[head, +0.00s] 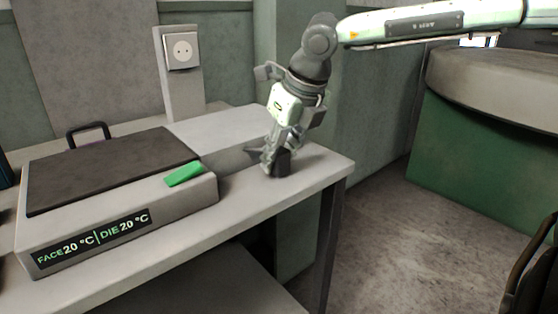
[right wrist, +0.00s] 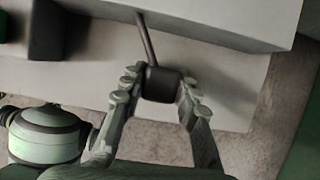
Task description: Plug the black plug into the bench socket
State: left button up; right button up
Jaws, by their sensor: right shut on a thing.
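The black plug (head: 282,164) is at the right end of the bench (head: 318,171), below my right gripper (head: 274,156). In the right wrist view the dark plug (right wrist: 161,84) sits between the two fingers of my right gripper (right wrist: 158,88), which is shut on it. A dark cord or stem runs up from the plug in that view. I cannot tell whether the plug touches the bench top. My left gripper is not in view.
A grey press-like box (head: 205,190) with a dark top and a temperature display stands left on the bench. A green-sided round-edged unit (head: 480,140) stands at right.

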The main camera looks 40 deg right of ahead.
jog(key=r, duration=0.2)
jog(key=a+r, duration=0.1)
jog(key=r, duration=0.1)
jog(key=shift+w, duration=0.3)
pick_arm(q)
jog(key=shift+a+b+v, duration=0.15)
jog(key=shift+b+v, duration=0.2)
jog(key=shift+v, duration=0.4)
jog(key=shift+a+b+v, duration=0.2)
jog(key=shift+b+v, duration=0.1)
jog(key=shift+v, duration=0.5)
pick_arm(e)
jog(key=w+a+r, duration=0.4)
jog(key=a+r, duration=0.2)
jog(key=a, duration=0.3)
jog(key=shift+w+a, duration=0.25)
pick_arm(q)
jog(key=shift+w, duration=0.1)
